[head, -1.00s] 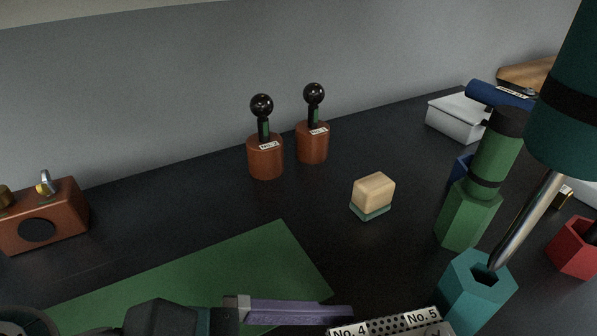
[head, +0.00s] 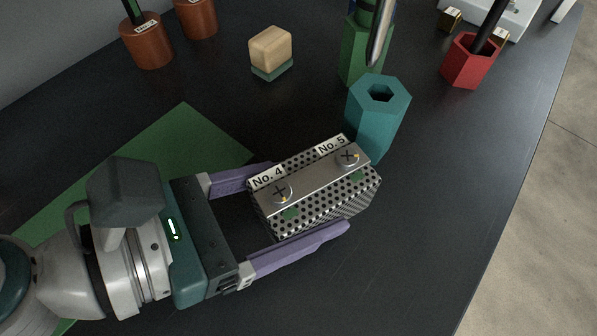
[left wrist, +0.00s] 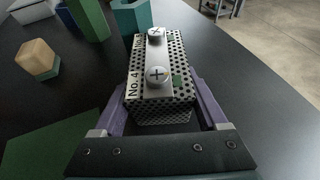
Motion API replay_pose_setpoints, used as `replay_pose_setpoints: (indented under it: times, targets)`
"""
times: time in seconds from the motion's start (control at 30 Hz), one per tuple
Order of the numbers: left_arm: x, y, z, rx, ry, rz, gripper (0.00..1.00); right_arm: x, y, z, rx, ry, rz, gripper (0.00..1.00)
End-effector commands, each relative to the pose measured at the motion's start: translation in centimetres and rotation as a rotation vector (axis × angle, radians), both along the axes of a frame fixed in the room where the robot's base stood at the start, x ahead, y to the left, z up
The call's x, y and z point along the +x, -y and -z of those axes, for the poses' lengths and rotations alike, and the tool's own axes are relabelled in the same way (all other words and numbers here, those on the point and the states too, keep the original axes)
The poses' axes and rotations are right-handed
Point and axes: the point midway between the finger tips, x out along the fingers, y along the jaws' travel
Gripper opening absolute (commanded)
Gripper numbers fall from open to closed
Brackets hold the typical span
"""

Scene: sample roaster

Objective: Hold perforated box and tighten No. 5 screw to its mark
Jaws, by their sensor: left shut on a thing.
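The perforated box (head: 325,205) is a metal block with holes, lying tilted in the picture, with labels No. 4 and No. 5 on top. My left gripper (head: 310,195) is shut on it, one purple finger along each side. The No. 5 screw (head: 347,157) is a cross-slotted head at the far end; the No. 4 screw (head: 281,191) is at the near end. Both also show in the left wrist view, No. 5 (left wrist: 156,36) farther off. My right gripper is out of view.
A green holder (head: 362,50) stands behind the teal one, a red holder (head: 470,62) to the right. A wooden-topped block (head: 270,50) and brown pots (head: 148,46) stand at the back. The dark table right of the box is clear to its edge.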

Motion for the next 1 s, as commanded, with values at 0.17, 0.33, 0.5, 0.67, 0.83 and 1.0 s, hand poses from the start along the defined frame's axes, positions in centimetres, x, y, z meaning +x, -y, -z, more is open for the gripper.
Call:
replay_pose_setpoints:
  times: [0.17,0.33,0.5,0.67,0.83,1.0]
  targets:
    - [0.0,-0.02,0.0,0.0,0.0,0.0,0.36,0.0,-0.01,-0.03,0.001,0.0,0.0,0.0]
    - [0.0,-0.02,0.0,0.0,0.0,0.0,0.17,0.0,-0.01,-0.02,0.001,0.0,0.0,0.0]
    - [0.0,-0.02,0.0,0.0,0.0,0.0,0.0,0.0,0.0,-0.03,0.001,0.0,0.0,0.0]
    - [0.0,-0.02,0.0,0.0,0.0,0.0,0.82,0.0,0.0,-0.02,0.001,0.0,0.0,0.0]
    - [0.0,-0.02,0.0,0.0,0.0,0.0,1.0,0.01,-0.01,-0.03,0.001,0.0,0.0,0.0]
    - [0.0,-0.02,-0.01,0.0,0.0,0.0,1.0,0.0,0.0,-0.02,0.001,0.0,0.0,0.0]
